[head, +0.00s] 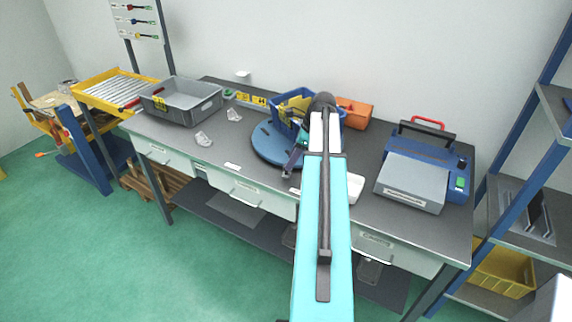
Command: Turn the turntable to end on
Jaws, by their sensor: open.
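The turntable is a round blue disc (264,150) on the grey workbench, near its middle. A blue bin (281,122) with yellow pieces stands at the disc's back part. My arm crosses in front and hides the right part of the disc. My gripper (290,169) is small and dark in the head view, at the front right edge of the disc. It is open, with nothing visible between the fingers. I cannot tell whether it touches the disc.
An orange box (357,116) stands behind my arm. A blue and grey machine (415,184) stands at right. A blue-framed shelf (515,207) borders the right side.

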